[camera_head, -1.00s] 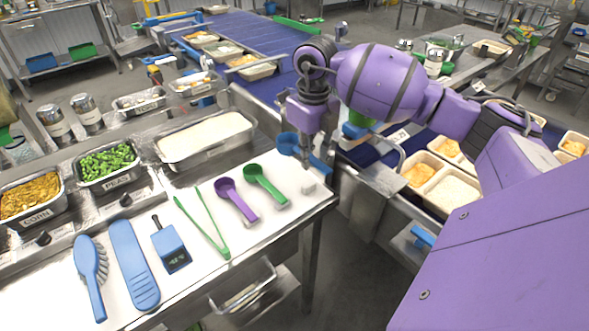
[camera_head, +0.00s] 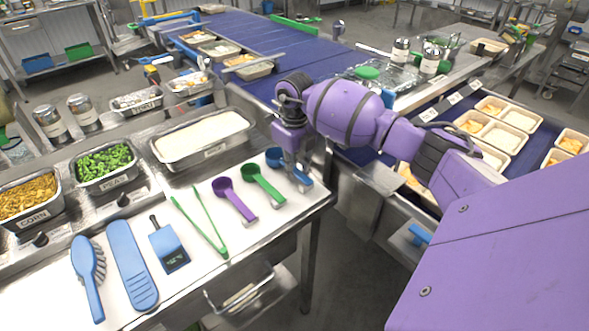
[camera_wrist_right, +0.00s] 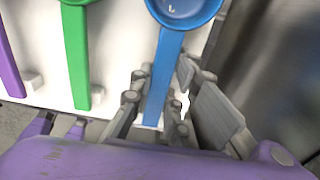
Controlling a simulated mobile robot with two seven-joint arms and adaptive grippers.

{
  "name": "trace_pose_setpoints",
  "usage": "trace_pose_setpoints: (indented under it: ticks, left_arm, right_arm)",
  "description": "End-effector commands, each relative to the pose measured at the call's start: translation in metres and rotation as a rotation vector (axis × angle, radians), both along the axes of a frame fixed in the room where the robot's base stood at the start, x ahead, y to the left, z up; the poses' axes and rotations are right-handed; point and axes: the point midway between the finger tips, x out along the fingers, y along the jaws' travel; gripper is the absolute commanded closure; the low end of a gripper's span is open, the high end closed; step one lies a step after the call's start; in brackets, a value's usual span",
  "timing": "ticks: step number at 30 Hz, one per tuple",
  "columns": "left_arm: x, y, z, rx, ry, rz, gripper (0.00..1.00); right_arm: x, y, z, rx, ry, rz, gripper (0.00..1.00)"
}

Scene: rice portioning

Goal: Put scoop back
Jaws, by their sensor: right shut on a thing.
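The blue scoop (camera_head: 274,157) is at the right end of the white table top, with its bowl toward the back and its handle toward the front right. My right gripper (camera_head: 294,168) is shut on its handle. In the right wrist view the blue scoop (camera_wrist_right: 162,75) runs between the fingers (camera_wrist_right: 160,98), bowl at the top edge. The scoop is at or just above the table; I cannot tell whether it touches. A green scoop (camera_head: 262,183) and a purple scoop (camera_head: 233,198) lie to its left, roughly parallel. My left gripper is out of view.
A tray of white food (camera_head: 160,152) stands behind the scoops. Green tongs (camera_head: 200,230), a blue brush (camera_head: 88,262) and other blue tools lie left on the table. A blue conveyor (camera_head: 322,62) runs behind.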

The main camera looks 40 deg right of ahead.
Motion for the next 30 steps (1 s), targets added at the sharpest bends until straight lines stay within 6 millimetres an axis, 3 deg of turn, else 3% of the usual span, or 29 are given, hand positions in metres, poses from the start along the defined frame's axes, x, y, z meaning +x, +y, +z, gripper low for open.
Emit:
trace_pose_setpoints:
  ticks: [5,6,9,20,26,30]
  left_arm:
    - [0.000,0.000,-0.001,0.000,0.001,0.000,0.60]
    - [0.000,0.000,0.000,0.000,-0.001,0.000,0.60]
    - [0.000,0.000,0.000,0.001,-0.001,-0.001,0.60]
    - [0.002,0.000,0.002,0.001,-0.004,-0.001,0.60]
    - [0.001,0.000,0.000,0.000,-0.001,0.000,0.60]
    - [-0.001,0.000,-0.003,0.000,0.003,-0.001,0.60]
  right_arm:
    - [0.000,0.000,-0.004,0.000,0.001,0.000,1.00]
    - [0.000,0.000,-0.003,0.000,0.001,0.000,0.79]
    - [0.000,0.000,-0.003,0.000,0.001,0.000,0.66]
    - [0.000,0.000,0.001,0.000,-0.001,0.000,0.65]
    - [0.001,-0.001,0.029,-0.002,-0.004,0.002,0.65]
    - [0.001,-0.001,0.060,-0.003,-0.003,0.001,0.65]
